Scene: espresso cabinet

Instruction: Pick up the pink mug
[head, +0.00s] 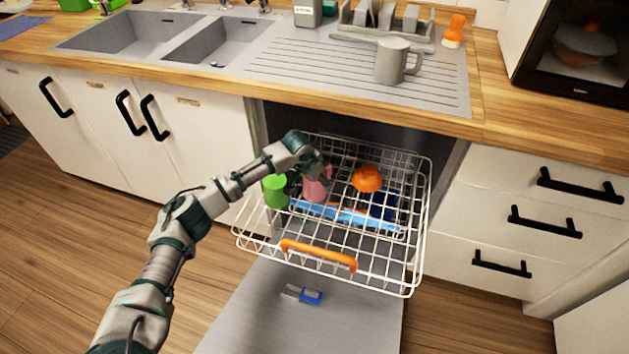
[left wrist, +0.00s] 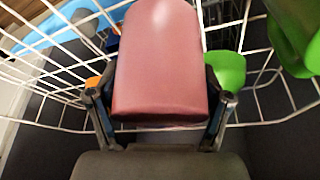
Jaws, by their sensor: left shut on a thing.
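The pink mug (head: 316,189) stands in the pulled-out dishwasher rack (head: 256,243). My left gripper (head: 318,172) reaches into the rack from the left and is at the mug. In the left wrist view the pink mug (left wrist: 158,60) fills the middle, with the two fingers of the left gripper (left wrist: 158,110) on either side of it. The left gripper is shut on the mug. The mug's handle is not clear in either view. My right gripper is not in view.
A green cup (head: 275,191) is left of the mug, an orange bowl (head: 367,178) right of it, a blue item (head: 350,215) in front. The dishwasher door (head: 250,315) lies open below. A grey mug (head: 393,62) stands on the drainboard above.

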